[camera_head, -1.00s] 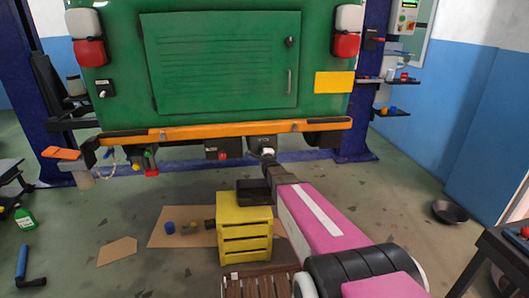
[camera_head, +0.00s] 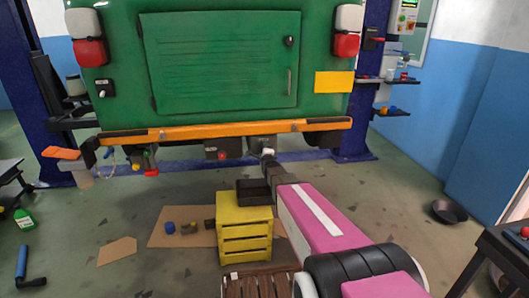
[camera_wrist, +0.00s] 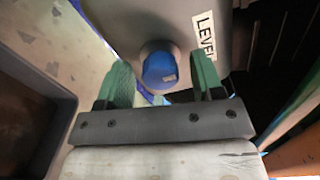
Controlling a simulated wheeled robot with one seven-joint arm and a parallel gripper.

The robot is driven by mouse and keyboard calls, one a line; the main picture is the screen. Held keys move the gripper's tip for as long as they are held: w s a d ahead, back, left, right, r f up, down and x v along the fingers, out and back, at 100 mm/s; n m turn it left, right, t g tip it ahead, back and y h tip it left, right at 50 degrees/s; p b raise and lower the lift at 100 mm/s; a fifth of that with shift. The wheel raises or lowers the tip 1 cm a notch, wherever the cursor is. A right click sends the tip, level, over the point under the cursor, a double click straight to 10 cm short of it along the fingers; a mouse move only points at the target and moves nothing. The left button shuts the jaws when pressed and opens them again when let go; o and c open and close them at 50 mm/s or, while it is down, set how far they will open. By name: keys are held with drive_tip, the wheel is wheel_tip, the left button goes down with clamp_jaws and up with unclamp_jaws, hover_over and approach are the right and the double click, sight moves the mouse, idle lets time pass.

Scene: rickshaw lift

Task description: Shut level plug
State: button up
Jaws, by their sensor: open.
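The level plug (camera_wrist: 160,70) is a blue round knob on the underside of a grey housing (camera_wrist: 120,18) with a white "LEVEL" label (camera_wrist: 204,35), in the wrist view. My gripper (camera_wrist: 164,85) has green fingers, one on each side of the plug, open with gaps on both sides. In the head view, my gripper (camera_head: 268,154) is just below a dark grey box (camera_head: 262,141) under the orange bumper. The plug is hidden there.
A black tray (camera_head: 254,190) sits on a yellow crate (camera_head: 245,225) below my gripper; a dark tray edge (camera_wrist: 62,118) shows in the wrist view. The green vehicle (camera_head: 220,60) with its orange bumper (camera_head: 220,131) stands above. Another dark box (camera_head: 222,147) hangs to the left.

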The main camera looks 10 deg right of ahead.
drive_tip(key=s, duration=1)
drive_tip(key=shift+s, duration=0.2)
drive_tip(key=s+f+n+g, duration=0.4)
drive_tip(key=s+n+g, duration=0.5)
drive_tip(key=s, duration=0.4)
drive_tip(key=s+f+n+g, duration=0.5)
drive_tip(key=s+n+g, duration=0.4)
drive_tip(key=s, duration=0.5)
drive_tip(key=shift+n, duration=1.2)
